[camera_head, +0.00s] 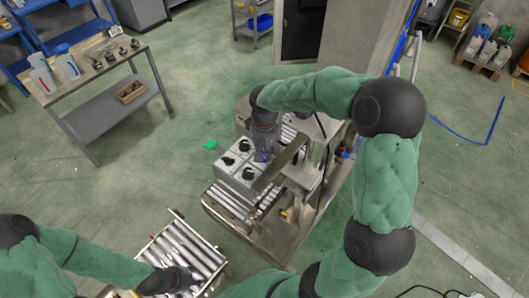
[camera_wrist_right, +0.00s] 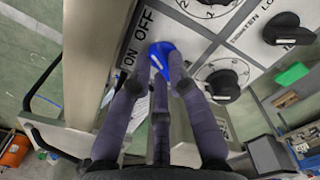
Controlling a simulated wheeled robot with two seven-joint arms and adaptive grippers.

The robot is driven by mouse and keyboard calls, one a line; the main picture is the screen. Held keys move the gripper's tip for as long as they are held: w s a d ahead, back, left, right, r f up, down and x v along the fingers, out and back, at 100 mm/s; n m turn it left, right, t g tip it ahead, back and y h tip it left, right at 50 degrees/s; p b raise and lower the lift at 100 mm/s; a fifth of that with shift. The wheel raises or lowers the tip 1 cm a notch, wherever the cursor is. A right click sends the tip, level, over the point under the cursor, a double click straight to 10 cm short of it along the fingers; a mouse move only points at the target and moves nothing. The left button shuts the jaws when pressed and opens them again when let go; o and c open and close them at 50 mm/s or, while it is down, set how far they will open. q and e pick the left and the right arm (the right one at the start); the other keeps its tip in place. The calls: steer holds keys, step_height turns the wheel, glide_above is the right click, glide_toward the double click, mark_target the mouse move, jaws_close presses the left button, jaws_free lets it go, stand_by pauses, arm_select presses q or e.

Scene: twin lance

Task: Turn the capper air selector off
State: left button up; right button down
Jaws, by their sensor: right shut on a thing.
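The capper air selector is a blue knob (camera_wrist_right: 166,58) on a pale panel (camera_wrist_right: 205,38) in the right wrist view. The words ON and OFF are printed beside it on the left. My right gripper (camera_wrist_right: 163,82) has its fingers around the blue knob and is shut on it; the fingers hide part of it, and I cannot tell exactly which word it points at. In the head view my right gripper (camera_head: 262,154) is at the right side of the control box (camera_head: 236,181). My left gripper (camera_head: 182,280) is low at the left, near a roller conveyor, its jaws unclear.
Black knobs with printed scales sit beside the selector, one (camera_wrist_right: 222,84) close to the right finger, another (camera_wrist_right: 289,30) further right. The box stands on a machine with rollers (camera_head: 228,205). A bench (camera_head: 95,75) with bottles stands back left, with open green floor between.

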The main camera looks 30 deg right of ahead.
steer(key=shift+s+f, duration=0.1)
steer(key=shift+f, duration=0.05)
steer(key=c, duration=1.2)
jaws_free()
step_height(320, 180, up, 12)
steer(key=shift+r, duration=0.1)
